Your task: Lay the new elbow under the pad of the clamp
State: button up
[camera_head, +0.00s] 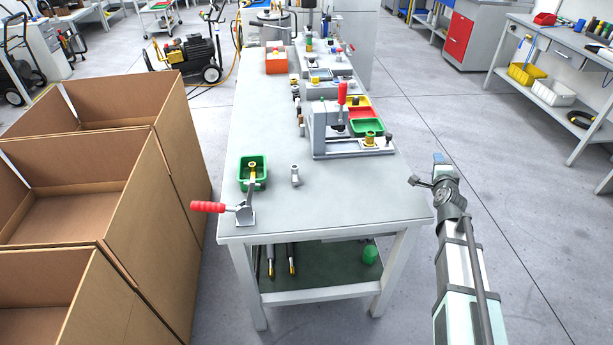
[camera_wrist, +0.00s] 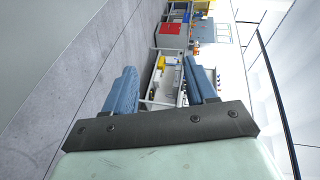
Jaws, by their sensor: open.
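A toggle clamp with a red handle (camera_head: 208,206) stands at the front left corner of the grey workbench. Its metal base (camera_head: 246,216) is on the bench top, and its arm reaches up in front of a green tray; its pad is too small to make out. A small grey fitting, apparently the elbow (camera_head: 295,176), stands on bare bench to the right of the tray, apart from the clamp. My gripper (camera_head: 438,160) is beyond the bench's right edge, away from both. In the wrist view, my gripper's blue fingers (camera_wrist: 160,68) are apart with nothing held between them.
The green tray (camera_head: 243,184) holds a brass-coloured part. A grey fixture (camera_head: 320,135) with a red upright handle and coloured bins stands farther back on the bench (camera_head: 330,203). Open cardboard boxes (camera_head: 150,170) line the left side. The front middle of the bench is clear.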

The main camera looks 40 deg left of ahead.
jog(key=s+a+r+m+g+y, duration=0.1)
jog(key=s+a+r+m+y, duration=0.15)
jog(key=s+a+m, duration=0.95)
jog(key=s+a+r+m+y, duration=0.1)
jog(key=s+a+m+y, duration=0.3)
jog(key=s+a, duration=1.5)
send_near(295, 169)
jog(key=x, duration=0.3)
jog(key=shift+a+h, duration=0.1)
jog(key=shift+h, duration=0.15)
jog(key=shift+x, duration=3.8)
jog(key=shift+c, duration=0.2)
grip_shut()
